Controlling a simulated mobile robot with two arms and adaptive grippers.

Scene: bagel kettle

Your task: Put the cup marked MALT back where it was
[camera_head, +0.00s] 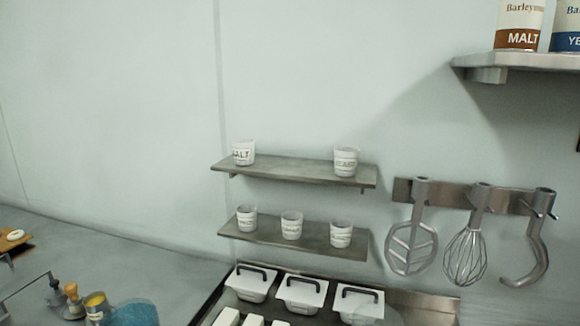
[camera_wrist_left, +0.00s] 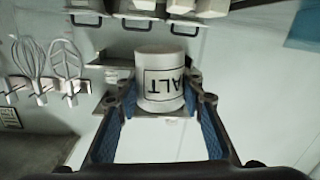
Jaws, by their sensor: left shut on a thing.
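In the left wrist view my left gripper (camera_wrist_left: 162,108) is shut on a white cup (camera_wrist_left: 160,95), one finger on each side. The picture is upside down; the boxed letters ALT show on the cup. In the head view a white cup marked MALT (camera_head: 243,153) stands upright at the left end of the upper shelf (camera_head: 295,170). I cannot tell whether it is the held cup, since no gripper shows in the head view. The right half of the upper shelf bears another white cup (camera_head: 346,161). My right gripper is in neither view.
The lower shelf (camera_head: 268,235) holds three white cups. Lidded white bins (camera_head: 302,291) stand below. A paddle (camera_head: 411,249), whisk (camera_head: 467,255) and hook (camera_head: 536,255) hang at the right. A high shelf (camera_head: 520,62) holds cans. The middle of the upper shelf is clear.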

